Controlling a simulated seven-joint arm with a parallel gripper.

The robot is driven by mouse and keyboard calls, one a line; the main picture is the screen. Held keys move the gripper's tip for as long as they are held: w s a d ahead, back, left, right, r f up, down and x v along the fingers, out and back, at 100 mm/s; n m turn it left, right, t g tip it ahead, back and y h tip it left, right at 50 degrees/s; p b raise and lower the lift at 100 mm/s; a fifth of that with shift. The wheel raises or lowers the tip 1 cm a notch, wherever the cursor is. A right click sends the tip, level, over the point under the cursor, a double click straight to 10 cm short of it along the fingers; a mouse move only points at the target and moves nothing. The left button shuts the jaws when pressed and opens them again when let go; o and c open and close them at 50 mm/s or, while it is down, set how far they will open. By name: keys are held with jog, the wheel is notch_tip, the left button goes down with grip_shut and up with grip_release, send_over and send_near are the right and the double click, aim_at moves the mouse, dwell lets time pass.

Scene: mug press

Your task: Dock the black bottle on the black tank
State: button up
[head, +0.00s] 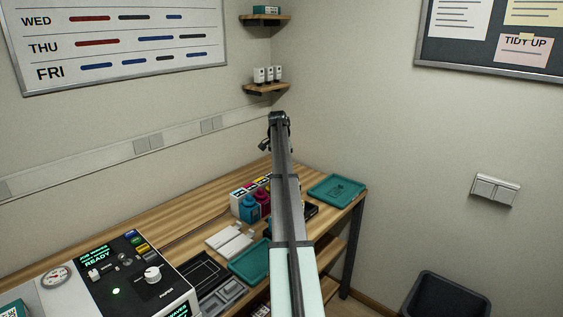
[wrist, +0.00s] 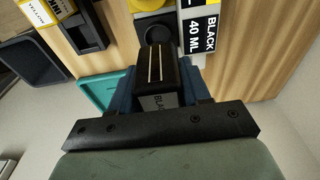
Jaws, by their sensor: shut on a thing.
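In the wrist view my gripper (wrist: 157,82) is shut on the black bottle (wrist: 155,100), its dark fingers on both sides. The bottle's label is partly hidden. The bottle's far end points toward a round dark port on the black tank (wrist: 200,38), which bears a "BLACK 40 ML" label. Bottle and port overlap in this view, and I cannot tell whether they touch. There the arm hides part of the tank area, and the bottle is not clear.
A teal tray (head: 337,189) lies at the bench's right end; a control machine (head: 125,275) stands left.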

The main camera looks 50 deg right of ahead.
jog(key=shift+f, duration=1.95)
jog(key=shift+f, duration=0.55)
jog(key=o, duration=0.9)
jog(key=shift+w+r, duration=0.1)
jog(key=shift+a+r, duration=0.2)
jog(key=shift+r, duration=1.6)
jog(key=shift+a+r, duration=0.25)
jog(key=shift+r, duration=1.5)
jog(key=shift+a+r, duration=0.2)
jog(key=shift+r, duration=1.6)
